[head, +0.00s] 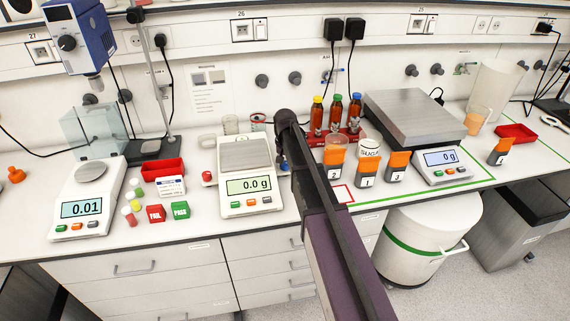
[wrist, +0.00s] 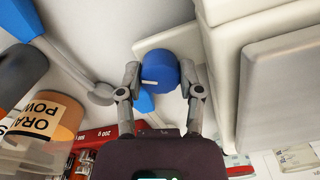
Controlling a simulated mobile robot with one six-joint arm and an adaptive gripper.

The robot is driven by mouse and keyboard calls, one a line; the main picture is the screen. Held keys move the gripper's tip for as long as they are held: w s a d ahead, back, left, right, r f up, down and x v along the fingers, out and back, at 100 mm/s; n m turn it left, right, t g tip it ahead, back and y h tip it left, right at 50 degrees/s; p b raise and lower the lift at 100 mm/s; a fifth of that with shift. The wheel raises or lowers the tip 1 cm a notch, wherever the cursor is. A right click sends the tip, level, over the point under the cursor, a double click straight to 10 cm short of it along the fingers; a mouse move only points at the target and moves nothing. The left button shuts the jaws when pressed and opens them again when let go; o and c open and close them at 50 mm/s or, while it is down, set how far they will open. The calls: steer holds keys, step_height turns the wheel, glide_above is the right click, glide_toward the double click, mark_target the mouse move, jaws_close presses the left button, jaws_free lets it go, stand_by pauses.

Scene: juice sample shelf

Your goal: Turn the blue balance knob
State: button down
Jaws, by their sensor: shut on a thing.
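The blue balance knob (wrist: 158,68) is a round cap with a white line, on the side of the white balance (wrist: 222,75). The line points left in the wrist view. My gripper (wrist: 159,77) is shut on the knob, one finger on each side of it. In the head view the middle balance (head: 238,206) reads 0.0 g, and my arm reaches in along its right side. My gripper there (head: 283,160) is mostly hidden by my arm, with only a bit of blue showing.
A red knob (head: 207,177) is on the balance's left side. Cups with orange numbered labels (head: 334,165) stand close right of my arm, with capped bottles in a red rack (head: 345,137) behind. Left are PASS (head: 180,210) and FAIL (head: 155,213) blocks and another balance (head: 88,205).

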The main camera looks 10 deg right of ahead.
mark_target(285, 163)
steer(key=shift+c, duration=1.3)
jaws_free()
steer(key=shift+n, duration=0.5)
steer(key=n, duration=0.4)
steer(key=shift+n, duration=0.4)
steer(key=n, duration=0.6)
step_height(285, 163, up, 14)
steer(key=p, duration=1.4)
steer(key=s+f+m+b, duration=0.4)
steer(key=s+f+b, duration=0.3)
steer(key=s, duration=0.6)
steer(key=s+f+m+b, duration=0.4)
steer(key=s+f+b, duration=0.3)
steer(key=s, duration=0.6)
steer(key=shift+f, duration=0.15)
